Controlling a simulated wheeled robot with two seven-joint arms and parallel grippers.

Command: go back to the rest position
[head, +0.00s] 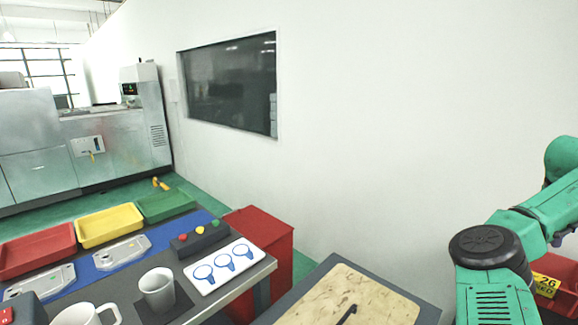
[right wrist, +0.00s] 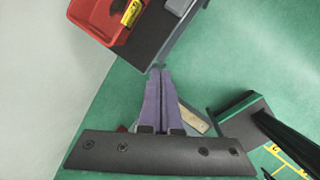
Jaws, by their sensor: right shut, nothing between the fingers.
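My right arm (head: 492,262) comes in at the right edge of the head view, with green links and a dark round joint cap. Its fingers cannot be made out there. In the right wrist view my right gripper (right wrist: 159,74) shows two purple fingers pressed together with nothing between them. The fingers are over the green floor, by the edge of a dark table (right wrist: 168,40), and are not seen holding anything. My left gripper is in neither view.
Left table: red tray (head: 35,254), yellow tray (head: 109,226), green tray (head: 166,205), metal castings (head: 122,252), button box (head: 201,240), white cup (head: 158,289). A red bin (head: 268,235) stands behind. A wooden board (head: 350,300) lies front centre. A labelled red container (head: 560,272) is beside my right arm.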

